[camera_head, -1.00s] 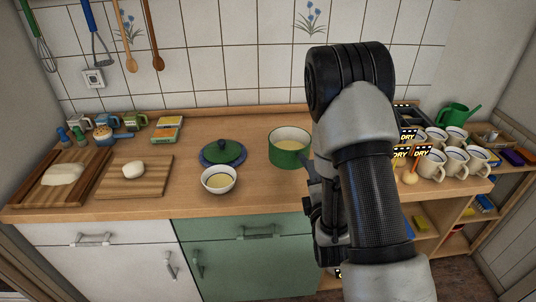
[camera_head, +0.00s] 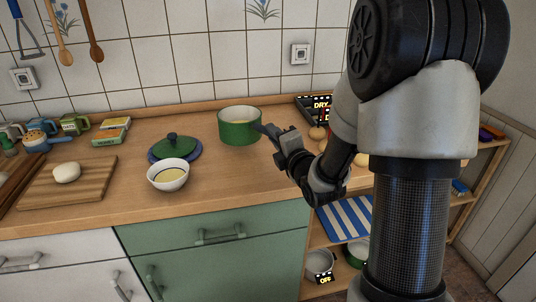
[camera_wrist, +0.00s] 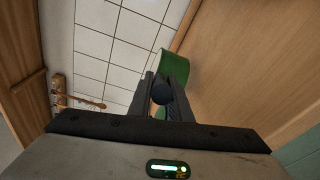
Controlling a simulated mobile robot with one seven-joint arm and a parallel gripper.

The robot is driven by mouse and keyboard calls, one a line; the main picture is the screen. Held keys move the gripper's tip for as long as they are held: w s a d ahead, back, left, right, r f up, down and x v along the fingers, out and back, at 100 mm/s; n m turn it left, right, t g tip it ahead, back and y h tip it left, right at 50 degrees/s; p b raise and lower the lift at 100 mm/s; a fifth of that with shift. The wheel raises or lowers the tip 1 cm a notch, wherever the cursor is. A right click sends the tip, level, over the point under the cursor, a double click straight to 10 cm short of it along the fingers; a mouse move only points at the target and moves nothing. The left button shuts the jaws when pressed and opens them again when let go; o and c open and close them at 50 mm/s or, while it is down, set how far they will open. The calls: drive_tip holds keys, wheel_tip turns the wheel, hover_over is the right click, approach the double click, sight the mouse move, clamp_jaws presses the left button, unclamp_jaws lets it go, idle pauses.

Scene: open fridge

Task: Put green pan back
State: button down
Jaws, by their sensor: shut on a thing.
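The green pan (camera_head: 239,131) has a pale inside and a dark handle pointing right, toward my gripper. It is upright at the back of the wooden counter, right of the green lid; I cannot tell whether its base touches the wood. My gripper (camera_head: 272,133) is at the pan's right side, shut on the handle. In the wrist view the fingers (camera_wrist: 163,95) close around the dark round handle end (camera_wrist: 161,93), with the green pan wall (camera_wrist: 175,65) beyond. The lid (camera_head: 172,144) lies on a blue plate (camera_head: 153,155).
A white bowl (camera_head: 168,175) stands in front of the lid. A cutting board (camera_head: 85,188) with dough is at left. Signs reading DRY (camera_head: 321,103) stand at back right. Lower shelves hold a striped cloth (camera_head: 345,218), a small pot (camera_head: 318,263) and an OFF sign (camera_head: 325,279).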

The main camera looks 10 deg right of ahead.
drive_tip(key=shift+f+b, duration=0.35)
drive_tip(key=shift+f, duration=2.2)
drive_tip(key=c, duration=1.6)
unclamp_jaws()
drive_tip(key=shift+f, duration=0.15)
drive_tip(key=shift+c, duration=0.2)
